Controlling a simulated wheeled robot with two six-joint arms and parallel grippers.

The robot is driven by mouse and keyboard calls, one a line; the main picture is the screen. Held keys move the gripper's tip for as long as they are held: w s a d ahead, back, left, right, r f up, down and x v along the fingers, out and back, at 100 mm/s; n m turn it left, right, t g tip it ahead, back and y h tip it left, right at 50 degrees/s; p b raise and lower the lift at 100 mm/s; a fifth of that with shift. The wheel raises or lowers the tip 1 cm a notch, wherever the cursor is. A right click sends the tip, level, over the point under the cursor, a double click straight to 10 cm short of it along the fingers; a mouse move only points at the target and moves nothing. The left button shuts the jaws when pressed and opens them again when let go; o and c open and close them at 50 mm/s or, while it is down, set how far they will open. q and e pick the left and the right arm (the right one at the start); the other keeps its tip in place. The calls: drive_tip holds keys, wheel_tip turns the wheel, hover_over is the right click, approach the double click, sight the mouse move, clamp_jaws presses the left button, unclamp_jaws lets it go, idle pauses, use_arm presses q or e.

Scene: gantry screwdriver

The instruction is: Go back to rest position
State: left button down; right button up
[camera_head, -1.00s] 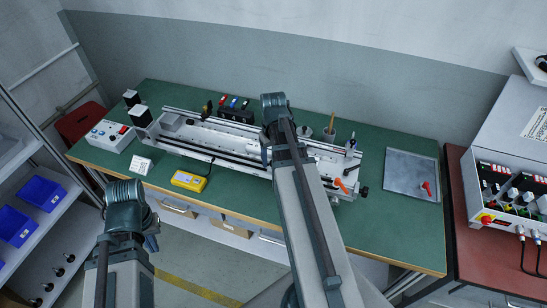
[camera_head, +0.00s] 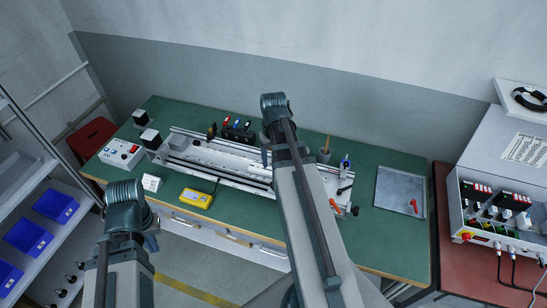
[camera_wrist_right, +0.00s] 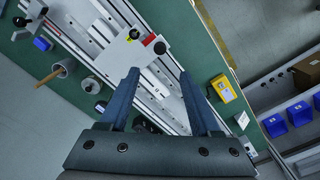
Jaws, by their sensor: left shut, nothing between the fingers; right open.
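My left gripper (camera_head: 152,242) is at the lower left of the head view, in front of the bench's near edge. It is shut and empty, mostly hidden by its own wrist. My right arm rises across the middle of the head view and hides its gripper there. In the right wrist view my right gripper (camera_wrist_right: 158,74) is open, with nothing between the two blue fingers. The gantry rail fixture (camera_head: 215,160) lies on the green workbench (camera_head: 300,250); its silver rails (camera_wrist_right: 158,92) show beyond the open fingers.
A yellow meter (camera_head: 196,198), a white control box (camera_head: 121,153) and a metal plate (camera_head: 400,190) are on the bench. A cup (camera_head: 324,155) stands behind the rails. A red table with a control console (camera_head: 500,205) is at right; shelves with blue bins (camera_head: 28,236) are at left.

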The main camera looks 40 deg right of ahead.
drive_tip(key=shift+a+r, duration=0.1)
idle(0.5)
drive_tip(key=s+a+f+n+b, duration=0.2)
drive_tip(key=a, duration=0.8)
drive_tip(key=s+a+f+n+b, duration=0.1)
drive_tip(key=s+a+f+b, duration=0.1)
drive_tip(key=a, duration=0.9)
drive_tip(key=s+a+f+n+h+b, duration=0.1)
drive_tip(key=s+a+f+n+b, duration=0.1)
drive_tip(key=a, duration=0.8)
drive_tip(key=shift+s+a+f+n+b, duration=0.2)
drive_tip(key=shift+a+f+n+b, duration=0.1)
drive_tip(key=shift+a+f+b, duration=0.25)
drive_tip(key=shift+d, duration=0.15)
